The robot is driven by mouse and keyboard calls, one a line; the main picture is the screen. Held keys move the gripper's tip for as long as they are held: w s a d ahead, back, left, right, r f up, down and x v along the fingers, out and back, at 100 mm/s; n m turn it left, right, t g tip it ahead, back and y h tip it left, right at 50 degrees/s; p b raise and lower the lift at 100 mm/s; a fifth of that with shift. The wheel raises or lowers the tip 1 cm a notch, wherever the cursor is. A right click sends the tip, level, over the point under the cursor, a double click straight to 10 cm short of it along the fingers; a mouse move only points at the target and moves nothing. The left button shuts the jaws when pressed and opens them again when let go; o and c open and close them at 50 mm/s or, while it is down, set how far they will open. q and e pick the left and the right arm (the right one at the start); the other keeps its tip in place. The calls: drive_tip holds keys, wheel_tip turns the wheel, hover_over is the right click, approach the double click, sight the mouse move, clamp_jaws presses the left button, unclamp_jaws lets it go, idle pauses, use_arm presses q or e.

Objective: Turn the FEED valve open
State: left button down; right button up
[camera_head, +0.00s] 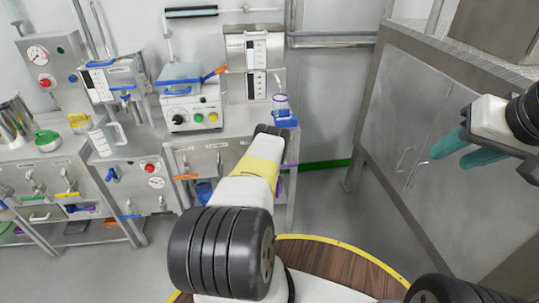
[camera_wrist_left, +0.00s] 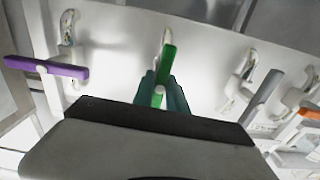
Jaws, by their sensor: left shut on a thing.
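In the left wrist view, a green lever handle (camera_wrist_left: 165,68) on a pale metal panel stands nearly upright, leaning slightly right. My left gripper (camera_wrist_left: 161,90) has its teal fingers on both sides of this handle and is shut on it. No label can be read there, so I cannot tell by name whether this is the FEED valve. In the head view my left arm hides its own gripper and the handle. My right gripper (camera_head: 468,150) is at the right of the head view, its teal fingers apart, empty, and away from the panels.
Beside the green handle are a purple handle (camera_wrist_left: 47,68) lying nearly level, a grey handle (camera_wrist_left: 262,94) and an orange one (camera_wrist_left: 309,110). A steel cabinet (camera_head: 420,125) stands at the right. Benches with instruments, including a control box (camera_head: 191,112), line the back left.

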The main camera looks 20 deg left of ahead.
use_arm(q)
drive_tip(key=shift+f+n, duration=0.1)
drive_tip(key=shift+n, duration=0.2)
drive_tip(key=c, duration=1.3)
unclamp_jaws()
drive_tip(key=v, duration=0.8)
